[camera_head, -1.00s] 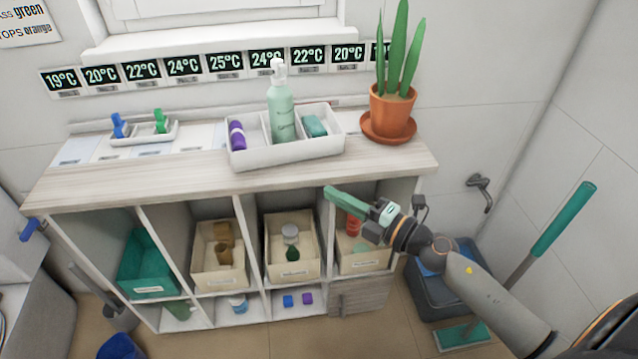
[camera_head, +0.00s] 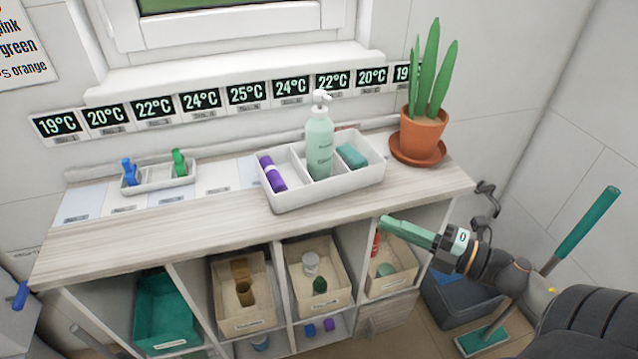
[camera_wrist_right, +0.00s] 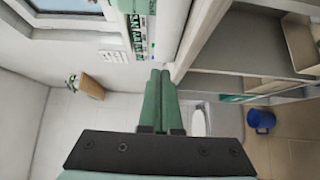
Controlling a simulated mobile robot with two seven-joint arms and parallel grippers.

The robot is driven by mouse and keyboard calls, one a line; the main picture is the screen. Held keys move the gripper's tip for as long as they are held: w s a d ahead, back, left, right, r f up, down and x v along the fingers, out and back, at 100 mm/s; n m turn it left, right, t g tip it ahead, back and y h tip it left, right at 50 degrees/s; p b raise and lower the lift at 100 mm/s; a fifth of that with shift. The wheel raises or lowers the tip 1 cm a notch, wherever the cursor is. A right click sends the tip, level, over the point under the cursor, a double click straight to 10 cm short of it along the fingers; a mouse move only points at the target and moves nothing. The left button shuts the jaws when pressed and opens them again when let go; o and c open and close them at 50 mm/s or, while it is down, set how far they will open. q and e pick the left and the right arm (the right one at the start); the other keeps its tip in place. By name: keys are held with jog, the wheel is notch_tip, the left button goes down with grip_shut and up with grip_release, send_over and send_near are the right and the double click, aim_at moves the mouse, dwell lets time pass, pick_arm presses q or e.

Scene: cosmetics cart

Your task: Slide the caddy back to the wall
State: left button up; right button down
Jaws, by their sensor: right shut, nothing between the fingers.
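The white caddy (camera_head: 312,197) stands on the wooden top of the shelf unit (camera_head: 130,234), close to its front edge and apart from the wall behind. It holds a purple tube (camera_head: 272,174), a pale green pump bottle (camera_head: 319,148) and a teal block (camera_head: 352,156) in separate compartments. My right gripper (camera_head: 384,222) has green fingers and is shut and empty. It is in front of the shelf unit, below and to the right of the caddy, not touching it. The fingers also show shut in the right wrist view (camera_wrist_right: 160,73), where I cannot make out the caddy. My left gripper is not in view.
A potted plant (camera_head: 423,137) stands right of the caddy on a saucer. A small white tray (camera_head: 160,183) with blue and green items sits at the back left. Temperature cards (camera_head: 245,97) line the wall. Bins (camera_head: 245,318) fill the cubbies below.

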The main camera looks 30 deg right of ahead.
send_near(324, 183)
jog(key=x, duration=0.2)
jog(key=a+x, duration=0.1)
jog(key=x, duration=0.2)
jog(key=shift+s+d+p, duration=0.1)
jog(key=shift+s+p, duration=0.15)
jog(key=shift+p, duration=0.1)
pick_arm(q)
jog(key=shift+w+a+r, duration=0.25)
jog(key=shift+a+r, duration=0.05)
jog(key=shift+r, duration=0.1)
pick_arm(e)
jog(key=shift+w+d, duration=0.2)
jog(key=shift+w, duration=0.5)
jog(key=shift+w, duration=0.1)
